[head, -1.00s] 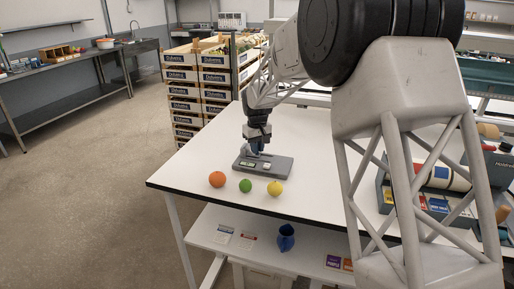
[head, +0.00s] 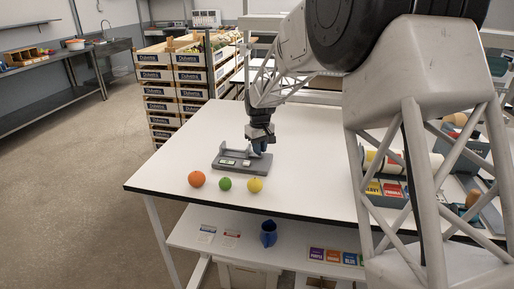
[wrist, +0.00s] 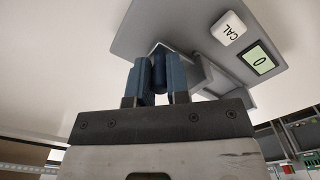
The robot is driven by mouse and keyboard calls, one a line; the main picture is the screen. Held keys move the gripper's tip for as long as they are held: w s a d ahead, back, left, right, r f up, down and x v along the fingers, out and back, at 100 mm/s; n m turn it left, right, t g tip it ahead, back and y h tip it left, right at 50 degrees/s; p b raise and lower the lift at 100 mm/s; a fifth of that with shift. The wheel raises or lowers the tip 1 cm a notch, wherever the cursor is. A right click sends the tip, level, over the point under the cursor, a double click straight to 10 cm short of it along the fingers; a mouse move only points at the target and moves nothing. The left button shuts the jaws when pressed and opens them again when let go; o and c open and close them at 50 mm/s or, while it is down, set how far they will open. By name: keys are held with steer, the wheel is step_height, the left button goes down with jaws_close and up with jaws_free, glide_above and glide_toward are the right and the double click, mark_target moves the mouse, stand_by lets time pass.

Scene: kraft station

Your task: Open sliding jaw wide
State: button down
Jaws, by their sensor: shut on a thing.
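The grey measuring device (head: 232,165) lies on the white table, with a small display and a white button on its top. In the wrist view its plate (wrist: 190,20) carries the CAL button (wrist: 228,28) and a display reading 0 (wrist: 258,58). A fixed upright jaw (head: 222,148) stands at its left end. My gripper (head: 259,150) is over its right end, with blue fingers (wrist: 158,80) shut on a dark blue piece of the sliding jaw (wrist: 158,68). The fingers and wrist hide much of the sliding jaw. A gap shows between the two jaws in the head view.
An orange ball (head: 196,179), a green ball (head: 225,184) and a yellow ball (head: 255,185) lie in front of the device near the table's front edge. A blue jug (head: 268,233) stands on the lower shelf. The table behind the device is clear.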

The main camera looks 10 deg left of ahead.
steer(key=c, duration=1.4)
jaws_free()
steer(key=shift+d, duration=0.15)
steer(key=shift+r, duration=3.95)
